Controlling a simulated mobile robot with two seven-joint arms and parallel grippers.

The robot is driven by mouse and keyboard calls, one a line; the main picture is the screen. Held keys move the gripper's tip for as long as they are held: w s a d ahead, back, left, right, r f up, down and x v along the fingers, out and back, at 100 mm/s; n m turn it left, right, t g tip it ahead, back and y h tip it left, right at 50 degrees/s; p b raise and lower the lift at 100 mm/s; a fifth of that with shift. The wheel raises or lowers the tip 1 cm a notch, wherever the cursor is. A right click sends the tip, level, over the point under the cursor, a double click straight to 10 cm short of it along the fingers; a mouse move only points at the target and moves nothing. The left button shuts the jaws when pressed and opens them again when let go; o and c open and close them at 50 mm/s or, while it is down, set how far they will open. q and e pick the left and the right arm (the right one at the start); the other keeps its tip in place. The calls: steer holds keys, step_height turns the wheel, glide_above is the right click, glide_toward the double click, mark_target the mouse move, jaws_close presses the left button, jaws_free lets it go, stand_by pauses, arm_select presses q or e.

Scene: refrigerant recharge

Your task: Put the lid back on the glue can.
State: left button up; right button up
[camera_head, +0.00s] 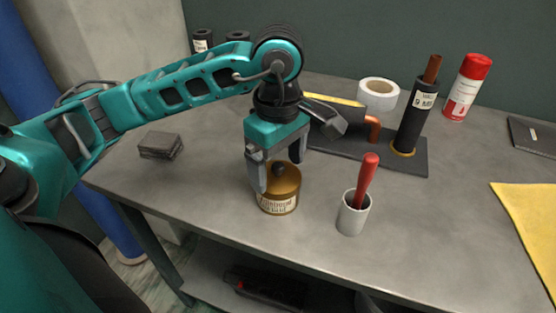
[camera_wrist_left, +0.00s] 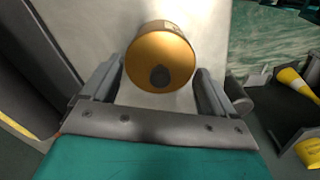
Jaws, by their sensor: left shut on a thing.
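The glue can (camera_head: 278,204) stands upright near the table's front edge, with a cream label on its side. The gold lid (camera_head: 287,184) with a dark knob is at the can's top; it also shows in the left wrist view (camera_wrist_left: 146,52). I cannot tell whether it is fully seated. My left gripper (camera_head: 279,173) points down from above, its fingers on either side of the lid, shut on it. One finger hides part of the lid's left side in the head view. My right gripper is not in view.
A grey cup (camera_head: 353,215) with a red-handled tool (camera_head: 366,178) stands close to the can's right. Behind are a dark tray (camera_head: 415,160), a black cylinder (camera_head: 414,118), a white roll (camera_head: 378,90) and a red-topped spray can (camera_head: 467,88). Dark blocks (camera_head: 160,145) lie left.

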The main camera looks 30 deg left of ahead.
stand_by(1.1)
arm_select(q)
steer(key=shift+f+b, duration=0.15)
steer(key=shift+b, duration=0.9)
stand_by(1.3)
steer(key=o, duration=0.8)
steer(key=shift+r+p, duration=2.2)
steer(key=shift+r, duration=1.35)
